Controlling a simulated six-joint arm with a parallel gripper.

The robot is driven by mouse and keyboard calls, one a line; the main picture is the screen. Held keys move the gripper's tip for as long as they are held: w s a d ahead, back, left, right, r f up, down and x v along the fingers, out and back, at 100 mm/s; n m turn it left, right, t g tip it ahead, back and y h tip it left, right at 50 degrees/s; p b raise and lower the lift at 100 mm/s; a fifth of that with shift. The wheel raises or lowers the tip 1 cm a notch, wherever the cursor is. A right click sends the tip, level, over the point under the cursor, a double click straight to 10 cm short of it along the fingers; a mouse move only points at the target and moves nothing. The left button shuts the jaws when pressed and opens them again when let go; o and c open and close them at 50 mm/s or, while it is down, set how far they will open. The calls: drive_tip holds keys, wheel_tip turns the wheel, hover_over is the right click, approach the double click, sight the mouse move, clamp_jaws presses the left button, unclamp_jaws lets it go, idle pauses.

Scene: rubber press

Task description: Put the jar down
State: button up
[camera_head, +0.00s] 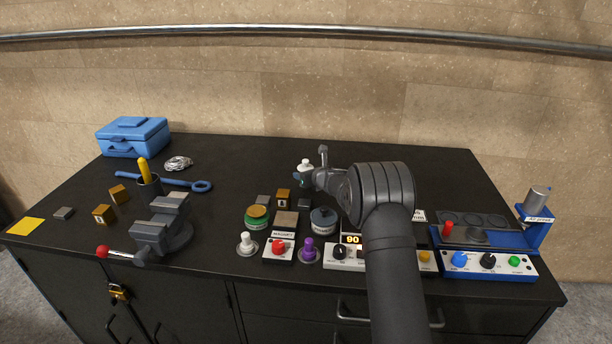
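My gripper (310,170) is above the middle of the black table, with my arm reaching in from the front. A small white-topped thing (305,163), possibly the jar, shows right at the fingers. It is too small to tell whether the fingers are shut on it or it stands behind them. A round green container with an orange-brown top (257,214) stands on the table, left of and nearer than the gripper. A round dark grey-blue container with a knob (323,219) stands below the gripper in the picture. My arm hides part of the table to its right.
A vise (162,230), a blue toolbox (133,136) and a blue wrench (160,179) are at left. Knobs and a control box with a "90" display (351,239) line the front. A blue press station (537,222) is at right. The back middle table is clear.

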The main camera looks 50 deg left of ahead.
drive_tip(key=shift+f, duration=0.3)
drive_tip(key=o, duration=1.4)
drive_tip(key=shift+c, duration=0.2)
drive_tip(key=shift+r, duration=0.25)
drive_tip(key=v, duration=1.2)
drive_tip(key=shift+w+f, duration=0.1)
drive_tip(key=shift+f, duration=0.05)
